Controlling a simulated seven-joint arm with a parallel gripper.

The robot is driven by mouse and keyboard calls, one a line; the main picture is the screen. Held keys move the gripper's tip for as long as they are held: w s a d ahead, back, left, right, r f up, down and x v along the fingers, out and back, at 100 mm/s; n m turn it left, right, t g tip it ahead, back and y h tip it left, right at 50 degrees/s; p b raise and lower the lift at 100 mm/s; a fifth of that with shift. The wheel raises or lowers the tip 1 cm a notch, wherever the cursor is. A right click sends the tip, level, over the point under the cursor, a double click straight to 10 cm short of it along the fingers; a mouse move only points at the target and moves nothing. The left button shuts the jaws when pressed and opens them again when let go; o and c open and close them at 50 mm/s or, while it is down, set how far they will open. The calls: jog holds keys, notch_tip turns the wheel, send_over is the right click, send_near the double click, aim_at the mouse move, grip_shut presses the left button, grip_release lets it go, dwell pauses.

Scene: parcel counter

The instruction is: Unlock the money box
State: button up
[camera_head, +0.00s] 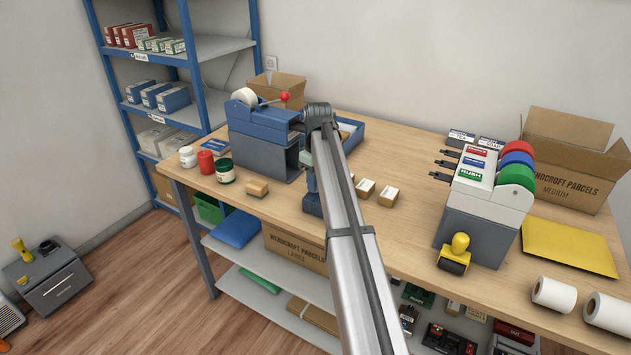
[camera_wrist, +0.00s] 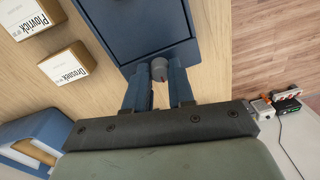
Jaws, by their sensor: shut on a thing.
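The dark blue money box (camera_wrist: 140,28) lies at the top of the wrist view, with a lighter inset panel on its face. The finger tips partly hide the contact. In the head view my arm covers most of this spot; only a dark blue patch shows left of it.
Small cartons (camera_head: 388,196) lie close by; two show in the wrist view (camera_wrist: 68,63). A blue-grey machine with a red-balled lever (camera_head: 265,140) stands at the left, jars (camera_head: 225,171) before it. The counter's front edge is near.

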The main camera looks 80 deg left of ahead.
grip_shut()
jog(key=m, duration=0.4)
jog(key=shift+m, duration=0.3)
jog(key=m, duration=0.4)
jog(key=shift+m, duration=0.3)
jog(key=m, duration=0.4)
jog(key=shift+m+y, duration=0.3)
jog(key=shift+m, duration=2.2)
jog(key=shift+d, duration=0.1)
jog(key=o, duration=0.8)
grip_release()
jog(key=shift+o, duration=0.2)
